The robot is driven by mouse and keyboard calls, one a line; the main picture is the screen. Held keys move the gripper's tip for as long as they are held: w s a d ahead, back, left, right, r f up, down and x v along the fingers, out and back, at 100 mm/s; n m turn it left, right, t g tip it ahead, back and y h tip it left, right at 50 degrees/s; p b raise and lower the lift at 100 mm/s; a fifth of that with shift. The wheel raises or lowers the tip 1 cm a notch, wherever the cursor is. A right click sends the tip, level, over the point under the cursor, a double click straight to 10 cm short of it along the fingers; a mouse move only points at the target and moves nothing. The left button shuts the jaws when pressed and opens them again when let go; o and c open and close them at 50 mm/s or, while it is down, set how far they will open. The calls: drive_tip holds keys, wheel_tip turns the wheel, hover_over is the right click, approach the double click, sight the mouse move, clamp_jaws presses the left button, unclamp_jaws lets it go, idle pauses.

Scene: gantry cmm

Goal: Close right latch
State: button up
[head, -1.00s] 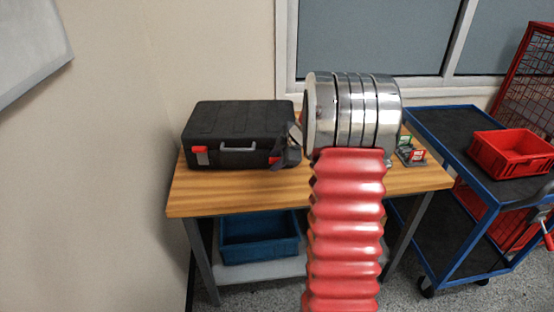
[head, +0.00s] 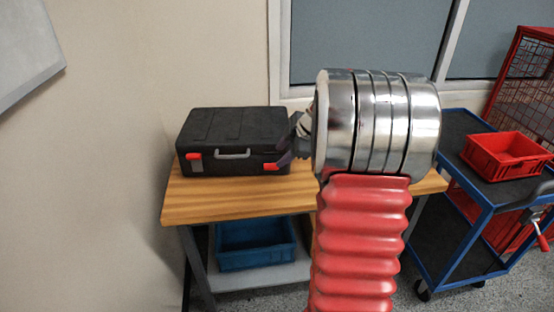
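A closed black case (head: 232,135) lies on the wooden table (head: 215,203), with a grey handle on its front. Its left red latch (head: 194,156) sits on the front near the left corner. The right red latch (head: 271,166) is at the front right, partly beside my gripper, and its exact position is hard to tell. My gripper (head: 287,156) is dark and small at the case's right front corner, close to the right latch. Whether it touches the latch cannot be told. My own arm hides much of the gripper and the table's right part.
A blue bin (head: 256,243) stands on the shelf under the table. A blue cart (head: 467,262) with a red bin (head: 505,156) is at the right. The table is clear in front of the case. A wall is close on the left.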

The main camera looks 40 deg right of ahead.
drive_tip(key=v, duration=0.4)
drive_tip(key=shift+c, duration=0.4)
